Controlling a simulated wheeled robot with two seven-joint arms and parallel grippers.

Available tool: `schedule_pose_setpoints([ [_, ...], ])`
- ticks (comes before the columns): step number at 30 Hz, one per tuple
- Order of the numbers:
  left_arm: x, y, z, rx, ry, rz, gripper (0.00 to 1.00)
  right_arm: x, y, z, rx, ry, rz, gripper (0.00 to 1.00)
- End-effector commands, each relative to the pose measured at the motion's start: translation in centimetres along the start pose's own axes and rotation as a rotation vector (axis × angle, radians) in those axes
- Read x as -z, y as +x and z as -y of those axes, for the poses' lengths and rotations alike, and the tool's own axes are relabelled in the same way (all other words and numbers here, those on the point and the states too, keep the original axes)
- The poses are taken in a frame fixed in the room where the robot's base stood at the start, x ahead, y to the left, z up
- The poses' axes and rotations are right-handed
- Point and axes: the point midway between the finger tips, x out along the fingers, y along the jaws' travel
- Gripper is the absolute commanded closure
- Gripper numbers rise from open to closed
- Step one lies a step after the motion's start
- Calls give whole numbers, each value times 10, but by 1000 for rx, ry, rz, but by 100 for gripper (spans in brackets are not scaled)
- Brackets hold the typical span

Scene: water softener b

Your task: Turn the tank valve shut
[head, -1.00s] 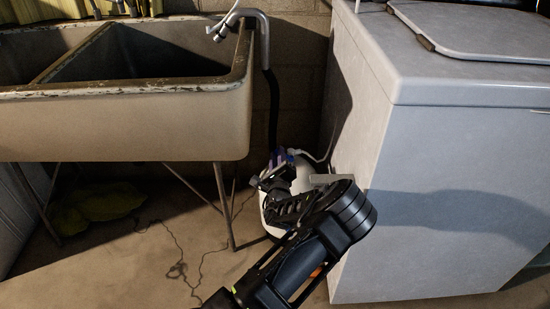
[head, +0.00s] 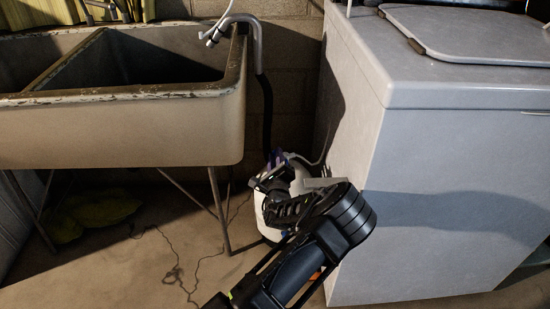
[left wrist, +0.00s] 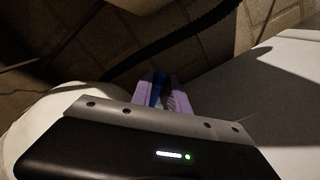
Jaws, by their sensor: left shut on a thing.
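The white tank (head: 300,172) stands on the floor between the sink and the large grey-white appliance. My left arm reaches in front of the tank and hides much of it. My left gripper (head: 272,166) is at the top of the tank. In the left wrist view, the purple fingertips (left wrist: 162,95) are shut on the blue tank valve (left wrist: 157,92), of which only a small part shows between them. The pale tank top also shows at the lower left of that view (left wrist: 38,122). My right gripper is in neither view.
A worn utility sink (head: 120,128) on thin metal legs stands to the left. The grey-white appliance (head: 440,190) stands close on the right. A dark hose (head: 267,110) runs down the wall behind.

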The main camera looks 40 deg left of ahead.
Motion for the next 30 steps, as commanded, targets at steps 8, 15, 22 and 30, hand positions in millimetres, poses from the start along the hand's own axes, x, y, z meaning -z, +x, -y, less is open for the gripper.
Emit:
schedule_pose_setpoints([
  [8, 2, 1, 12, 7, -2, 1, 100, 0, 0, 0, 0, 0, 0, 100],
  [15, 4, 1, 18, 5, -1, 1, 100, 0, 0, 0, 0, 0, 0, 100],
  [22, 4, 0, 19, 5, -2, 1, 100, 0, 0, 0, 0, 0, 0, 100],
  [30, 11, 0, 29, 9, -3, -2, 100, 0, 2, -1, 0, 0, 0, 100],
])
